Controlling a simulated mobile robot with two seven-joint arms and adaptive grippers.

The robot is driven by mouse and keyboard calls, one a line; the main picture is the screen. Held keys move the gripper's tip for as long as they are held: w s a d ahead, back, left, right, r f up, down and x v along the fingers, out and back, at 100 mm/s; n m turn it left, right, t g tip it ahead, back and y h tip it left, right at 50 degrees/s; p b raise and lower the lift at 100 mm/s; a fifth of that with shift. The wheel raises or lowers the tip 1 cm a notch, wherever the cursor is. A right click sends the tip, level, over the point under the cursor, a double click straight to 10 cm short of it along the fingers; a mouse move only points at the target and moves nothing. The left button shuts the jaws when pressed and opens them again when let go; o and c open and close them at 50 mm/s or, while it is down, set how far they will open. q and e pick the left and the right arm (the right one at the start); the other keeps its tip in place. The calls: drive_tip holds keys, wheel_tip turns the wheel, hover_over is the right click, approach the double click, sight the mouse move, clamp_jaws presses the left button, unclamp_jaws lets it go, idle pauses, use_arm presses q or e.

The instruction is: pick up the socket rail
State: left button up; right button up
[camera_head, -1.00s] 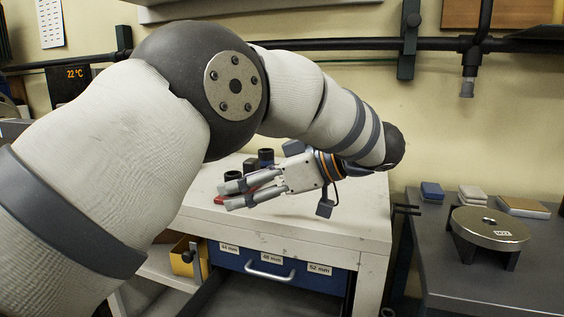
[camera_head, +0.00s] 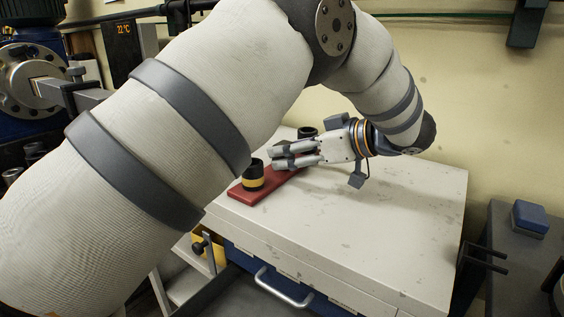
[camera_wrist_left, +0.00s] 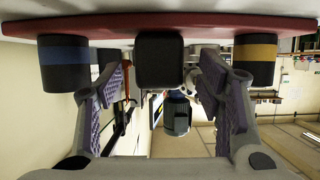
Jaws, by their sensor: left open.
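The socket rail (camera_head: 243,196) is a long red plate lying on the white cabinet top. A black socket with a yellow band (camera_head: 253,177) stands on its near end; another black socket (camera_head: 307,132) stands farther back. My left gripper (camera_head: 280,157) is open over the rail's middle, its fingers pointing left. The wrist view shows the rail (camera_wrist_left: 160,24) upside down along the top. A dark block (camera_wrist_left: 159,60) at its middle lies between my two purple-padded fingers, with a gap on each side. A blue-banded socket (camera_wrist_left: 64,62) is on the left, the yellow-banded one on the right. My right gripper is out of view.
The white cabinet top (camera_head: 400,215) is clear to the right of the gripper. Its blue drawer with a handle (camera_head: 284,287) is below. A grey bench with a blue block (camera_head: 530,218) stands at right. Machinery (camera_head: 40,95) is at the far left.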

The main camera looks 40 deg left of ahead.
use_arm(q)
drive_tip(key=x, duration=0.2)
drive_tip(key=shift+s+a, duration=0.1)
drive_tip(key=shift+a, duration=0.3)
drive_tip(key=c, duration=1.4)
drive_tip(key=shift+r, duration=0.15)
